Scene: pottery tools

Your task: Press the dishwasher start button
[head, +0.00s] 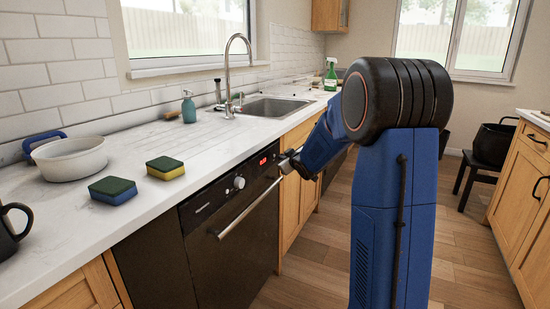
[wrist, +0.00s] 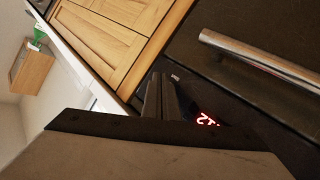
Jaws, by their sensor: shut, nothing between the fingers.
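The black dishwasher (head: 232,250) stands under the counter with its door closed. Its top panel has a round silver knob (head: 239,182) and a lit red display (head: 263,161). The display also shows in the wrist view (wrist: 206,119), beside my fingers. My gripper (head: 284,164) is shut and empty at the right end of the panel. In the wrist view my gripper (wrist: 160,82) points at the dark panel, close to a small pale mark (wrist: 175,77). I cannot tell whether that mark is the start button, or whether my fingertips touch the panel.
The dishwasher's silver bar handle (head: 250,208) sticks out below the panel; it also shows in the wrist view (wrist: 262,62). Wooden cabinets (head: 296,205) adjoin on the right. Two sponges (head: 165,168), a white bowl (head: 70,158) and a soap bottle (head: 189,107) stand on the counter.

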